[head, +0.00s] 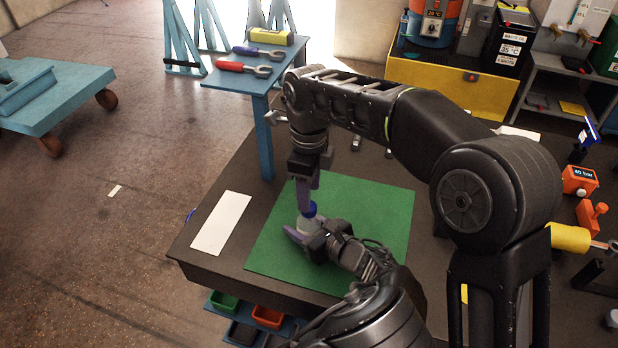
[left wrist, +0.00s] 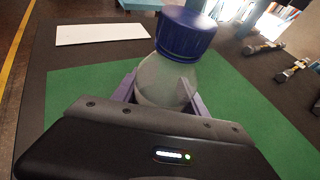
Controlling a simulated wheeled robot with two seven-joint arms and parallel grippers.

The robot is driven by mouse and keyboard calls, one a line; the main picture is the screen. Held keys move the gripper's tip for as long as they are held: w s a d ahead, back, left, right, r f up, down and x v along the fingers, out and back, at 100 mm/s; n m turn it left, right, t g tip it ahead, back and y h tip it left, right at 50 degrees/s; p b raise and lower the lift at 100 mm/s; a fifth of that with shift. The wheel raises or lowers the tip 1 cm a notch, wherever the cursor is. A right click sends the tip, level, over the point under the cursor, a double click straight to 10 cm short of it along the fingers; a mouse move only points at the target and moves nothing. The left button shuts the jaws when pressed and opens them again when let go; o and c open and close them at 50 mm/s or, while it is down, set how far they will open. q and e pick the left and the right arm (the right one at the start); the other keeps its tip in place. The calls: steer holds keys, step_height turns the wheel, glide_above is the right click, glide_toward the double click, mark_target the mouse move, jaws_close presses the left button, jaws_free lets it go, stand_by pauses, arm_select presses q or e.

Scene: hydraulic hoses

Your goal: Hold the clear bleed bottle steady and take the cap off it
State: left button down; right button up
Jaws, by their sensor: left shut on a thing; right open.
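The clear bleed bottle (head: 307,224) stands on the green mat (head: 375,205); it looks pale and translucent in the left wrist view (left wrist: 160,82). Its blue cap (head: 308,209) is on its neck and shows whole in the left wrist view (left wrist: 186,32). My left gripper (head: 300,232) is low over the mat, its purple fingers shut around the bottle's body. My right gripper (head: 307,192) is open and points down just above the cap, its fingers partly overlapping in the head view. I cannot tell whether they touch the cap.
A white sheet (head: 221,223) lies left of the mat on the dark table. Red and blue wrenches (head: 243,68) lie on a blue stand behind. An orange gauge (head: 578,180) and a yellow cylinder (head: 569,238) are at the right. Small bins (head: 268,316) sit below the front edge.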

mark_target(309, 223)
steer(key=shift+f, duration=2)
steer(key=shift+c, duration=0.4)
jaws_close()
